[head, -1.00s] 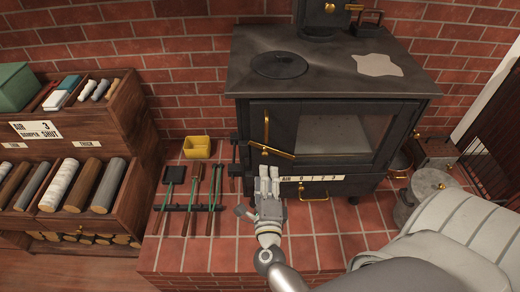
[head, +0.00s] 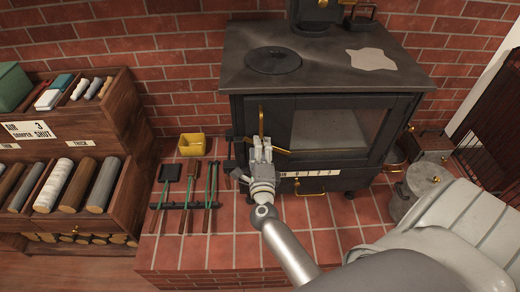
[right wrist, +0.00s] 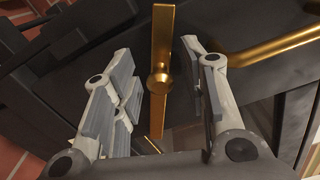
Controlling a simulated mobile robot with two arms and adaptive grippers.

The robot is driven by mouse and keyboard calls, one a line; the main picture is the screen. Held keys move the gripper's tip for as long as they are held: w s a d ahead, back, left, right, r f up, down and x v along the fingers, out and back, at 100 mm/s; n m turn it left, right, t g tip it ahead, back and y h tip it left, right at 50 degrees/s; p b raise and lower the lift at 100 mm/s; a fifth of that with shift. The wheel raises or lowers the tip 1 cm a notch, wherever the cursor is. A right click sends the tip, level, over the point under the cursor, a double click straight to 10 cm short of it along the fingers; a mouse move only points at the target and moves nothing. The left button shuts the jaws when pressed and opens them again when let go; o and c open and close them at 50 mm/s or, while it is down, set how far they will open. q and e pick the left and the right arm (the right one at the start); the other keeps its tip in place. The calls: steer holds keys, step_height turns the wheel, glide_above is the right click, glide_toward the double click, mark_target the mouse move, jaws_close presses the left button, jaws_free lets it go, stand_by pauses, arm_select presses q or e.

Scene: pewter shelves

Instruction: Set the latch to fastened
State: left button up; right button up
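The latch is a flat brass bar with a round pivot boss on the black stove door. In the right wrist view the latch (right wrist: 161,50) stands between the spread fingers of my right gripper (right wrist: 165,92), with a gap on both sides. The gripper is open; its depth relative to the latch is hard to tell. My left gripper is not in view.
An upright brass door handle (head: 261,121) is close to the latch and shows in the right wrist view (right wrist: 270,38). The stove (head: 325,80) has a label strip and lower brass pull.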

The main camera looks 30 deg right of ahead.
steer(key=shift+w, duration=0.1)
jaws_close()
steer(key=shift+d+r, duration=0.1)
steer(key=shift+r, duration=0.05)
steer(key=shift+w, duration=0.1)
steer(key=f+n, duration=0.1)
steer(key=n, duration=0.1)
steer(key=f+n, duration=0.2)
steer(key=a+f+n, duration=0.1)
steer(key=shift+w+f+n, duration=0.25)
steer(key=shift+n, duration=0.15)
steer(key=shift+f, duration=0.15)
stand_by(0.4)
